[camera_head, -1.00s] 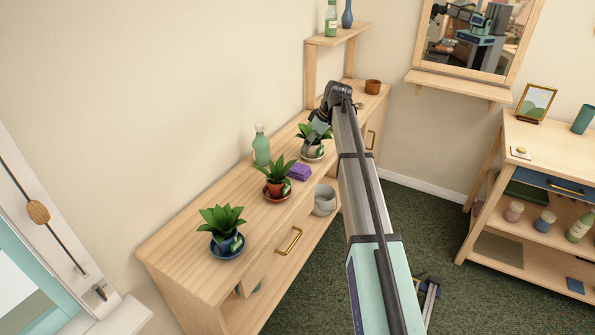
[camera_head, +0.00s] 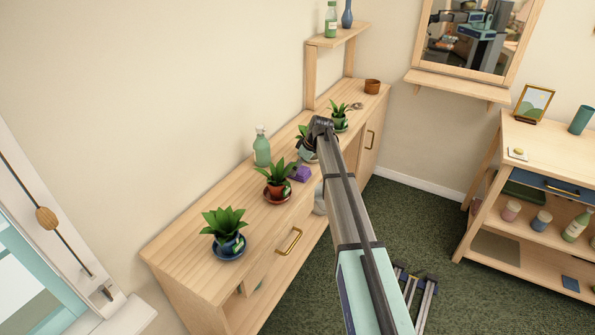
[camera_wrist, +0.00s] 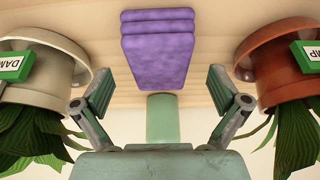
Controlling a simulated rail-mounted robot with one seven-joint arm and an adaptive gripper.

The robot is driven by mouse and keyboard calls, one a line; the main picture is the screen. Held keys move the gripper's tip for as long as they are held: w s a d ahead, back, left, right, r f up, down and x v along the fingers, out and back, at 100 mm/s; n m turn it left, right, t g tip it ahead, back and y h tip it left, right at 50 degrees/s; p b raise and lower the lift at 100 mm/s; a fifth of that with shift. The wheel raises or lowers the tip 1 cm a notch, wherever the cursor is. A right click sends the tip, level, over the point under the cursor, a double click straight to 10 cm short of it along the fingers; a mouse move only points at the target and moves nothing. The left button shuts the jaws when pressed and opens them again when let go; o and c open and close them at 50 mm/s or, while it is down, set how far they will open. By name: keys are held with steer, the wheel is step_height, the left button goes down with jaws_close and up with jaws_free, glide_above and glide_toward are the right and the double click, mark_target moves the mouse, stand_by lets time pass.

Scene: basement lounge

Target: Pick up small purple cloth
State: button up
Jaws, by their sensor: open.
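The small purple cloth (camera_head: 299,173) lies folded on the wooden cabinet top, between the terracotta-potted plant (camera_head: 277,188) and a plant partly hidden by my arm. In the wrist view the cloth (camera_wrist: 158,50) appears as a stack of folded layers at top centre. My gripper (camera_wrist: 160,88) is open and empty, its fingers spread to either side of the cloth's near end in the picture. I cannot tell how far above the cloth it is. In the head view my arm's end hides the fingers.
In the wrist view a cream pot (camera_wrist: 48,65) stands left and a terracotta pot (camera_wrist: 278,58) right, both close to the fingers. A green bottle (camera_head: 262,147) stands behind the cloth. Other plants stand in a blue pot (camera_head: 229,246) and a green pot (camera_head: 340,124).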

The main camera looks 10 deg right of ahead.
steer(key=shift+x, duration=1.2)
steer(key=shift+f, duration=0.3)
steer(key=c, duration=1.2)
